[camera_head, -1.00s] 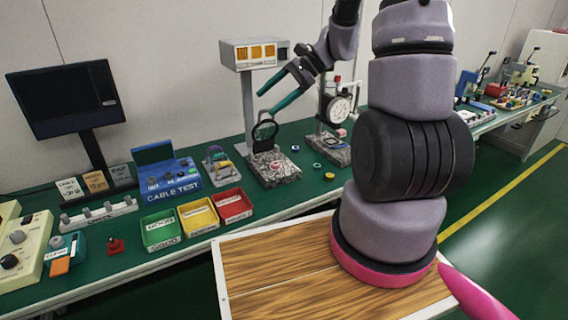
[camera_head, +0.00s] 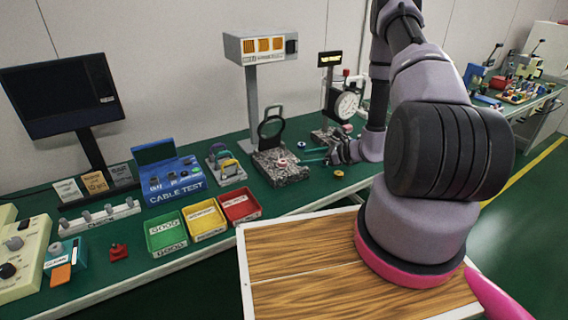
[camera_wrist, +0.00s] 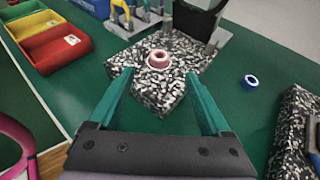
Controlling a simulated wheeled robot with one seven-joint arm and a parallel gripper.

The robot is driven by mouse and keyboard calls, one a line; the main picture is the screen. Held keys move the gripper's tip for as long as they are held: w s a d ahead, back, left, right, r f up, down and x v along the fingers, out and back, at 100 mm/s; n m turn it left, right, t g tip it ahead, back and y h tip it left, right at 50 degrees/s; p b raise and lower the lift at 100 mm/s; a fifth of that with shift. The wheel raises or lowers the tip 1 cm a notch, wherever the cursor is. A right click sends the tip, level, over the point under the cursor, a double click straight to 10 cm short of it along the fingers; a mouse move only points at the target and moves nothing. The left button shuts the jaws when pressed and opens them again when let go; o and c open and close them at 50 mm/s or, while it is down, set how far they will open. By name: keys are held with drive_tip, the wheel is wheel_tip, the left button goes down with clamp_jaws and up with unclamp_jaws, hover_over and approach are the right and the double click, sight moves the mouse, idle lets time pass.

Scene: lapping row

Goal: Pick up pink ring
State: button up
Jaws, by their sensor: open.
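A pink ring (camera_wrist: 158,58) lies flat on a speckled granite block (camera_wrist: 140,90) in the wrist view. It also shows in the head view (camera_head: 282,162) on the block under the black-ringed stand. My gripper (camera_wrist: 156,74) has its two teal fingers spread wide, with nothing between them. In the wrist view the ring appears between and just beyond the fingertips. In the head view my gripper (camera_head: 315,156) is to the right of the block; its height above the table is hard to tell. Another small pinkish ring (camera_head: 347,128) sits near the dial gauge.
A blue ring (camera_wrist: 250,81) lies on the green table right of the block. A yellowish ring (camera_head: 338,173) lies near the front edge. The black loop stand (camera_head: 270,128) rises behind the pink ring. The dial gauge (camera_head: 347,104) and its granite base are close on the right.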

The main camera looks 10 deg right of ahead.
sight(280, 162)
drive_tip(key=x, duration=0.8)
drive_tip(key=shift+f, duration=0.25)
clamp_jaws()
